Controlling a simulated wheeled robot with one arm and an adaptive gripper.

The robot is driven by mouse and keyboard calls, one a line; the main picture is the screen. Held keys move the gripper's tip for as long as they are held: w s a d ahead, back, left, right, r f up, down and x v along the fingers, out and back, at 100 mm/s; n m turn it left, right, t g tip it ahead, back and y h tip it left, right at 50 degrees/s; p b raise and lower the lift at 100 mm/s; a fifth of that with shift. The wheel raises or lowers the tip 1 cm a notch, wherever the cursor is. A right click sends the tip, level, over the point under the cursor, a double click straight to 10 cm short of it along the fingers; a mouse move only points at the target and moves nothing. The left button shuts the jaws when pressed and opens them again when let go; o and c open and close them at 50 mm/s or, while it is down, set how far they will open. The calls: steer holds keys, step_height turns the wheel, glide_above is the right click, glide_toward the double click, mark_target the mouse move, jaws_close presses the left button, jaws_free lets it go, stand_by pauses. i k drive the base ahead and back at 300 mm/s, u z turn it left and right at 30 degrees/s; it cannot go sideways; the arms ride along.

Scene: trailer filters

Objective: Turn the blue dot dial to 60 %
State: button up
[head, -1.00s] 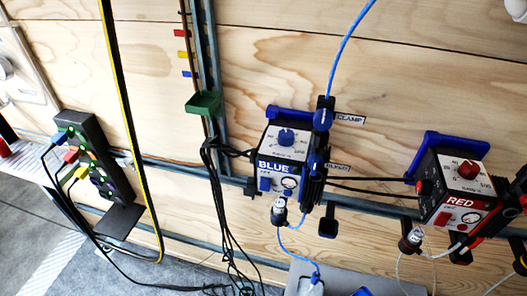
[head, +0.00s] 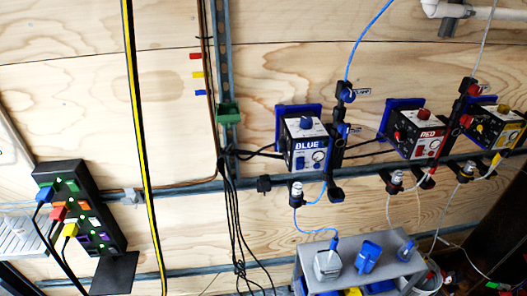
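The blue machine (head: 304,150) is a white-fronted box with a blue frame and the label BLUE, mounted on the wooden wall right of centre. Its blue dial (head: 306,123) sits on the sloping top face. The scale marks and the dial's pointer are too small to read in this view. A blue switch and a small round gauge are on the front below the label. My gripper is not in view.
A red machine (head: 414,137) and a yellow machine (head: 490,132) hang to the right. A grey stand (head: 384,268) with blue-topped items is below. A power strip (head: 82,212) with coloured plugs is at left. Black cables (head: 232,215) hang left of the blue machine.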

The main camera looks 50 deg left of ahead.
mark_target(281, 144)
steer(key=u, duration=2)
steer(key=i, duration=0.45)
steer(key=z, duration=0.05)
steer(key=k, duration=0.45)
steer(key=u, duration=1.15)
steer(key=i, duration=1.05)
